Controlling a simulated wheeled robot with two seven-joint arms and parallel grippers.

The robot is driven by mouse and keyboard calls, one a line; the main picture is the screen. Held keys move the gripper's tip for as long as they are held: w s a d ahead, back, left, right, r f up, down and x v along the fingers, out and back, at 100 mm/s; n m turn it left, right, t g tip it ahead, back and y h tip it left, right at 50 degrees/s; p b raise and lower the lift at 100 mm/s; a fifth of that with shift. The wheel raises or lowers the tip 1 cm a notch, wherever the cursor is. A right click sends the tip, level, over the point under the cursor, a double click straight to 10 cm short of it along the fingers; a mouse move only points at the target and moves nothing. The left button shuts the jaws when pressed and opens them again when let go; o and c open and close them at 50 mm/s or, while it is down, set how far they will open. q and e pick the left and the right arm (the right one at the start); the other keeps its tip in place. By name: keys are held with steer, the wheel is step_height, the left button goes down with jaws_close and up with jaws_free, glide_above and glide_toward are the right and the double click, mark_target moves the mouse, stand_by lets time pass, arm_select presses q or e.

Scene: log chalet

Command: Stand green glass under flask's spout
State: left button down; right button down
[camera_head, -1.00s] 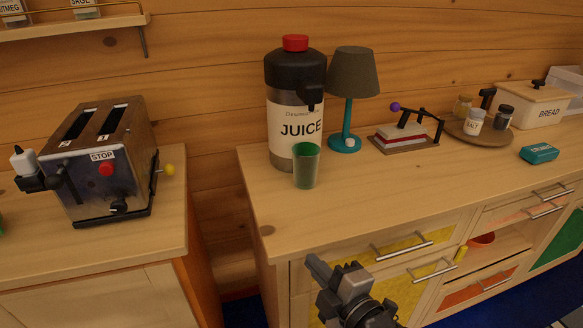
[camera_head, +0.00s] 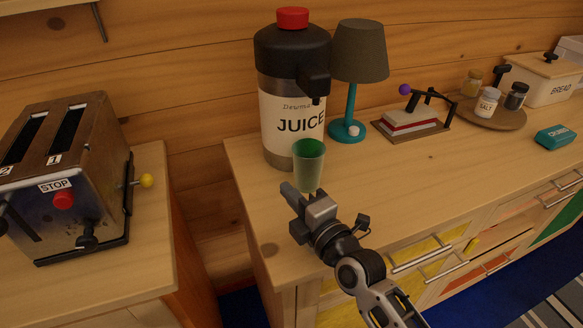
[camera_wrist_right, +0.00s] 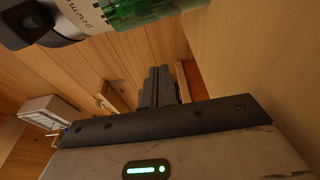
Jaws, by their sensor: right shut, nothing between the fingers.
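The green glass (camera_head: 308,166) stands upright on the counter, close in front of the lower right of the juice flask (camera_head: 279,128). The flask is dark with a red lid, and its black spout (camera_head: 316,86) juts out above the glass in the head view. I cannot tell whether the glass is exactly below the spout. My right gripper (camera_head: 287,188) is shut and empty, just in front and to the left of the glass, apart from it. In the right wrist view its fingers (camera_wrist_right: 160,86) are together; the glass (camera_wrist_right: 158,8) shows at the top edge. My left gripper is not in view.
A teal lamp (camera_head: 350,108) stands right behind the glass. A red and white device (camera_head: 412,122) and a round tray of jars (camera_head: 497,118) are farther right. A toaster (camera_head: 70,180) stands on the left counter, across a gap. The counter front is clear.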

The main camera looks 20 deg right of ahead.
mark_target(308, 167)
steer(key=x, duration=0.6)
steer(key=d, duration=0.3)
steer(key=shift+w, duration=0.1)
steer(key=shift+d, duration=0.45)
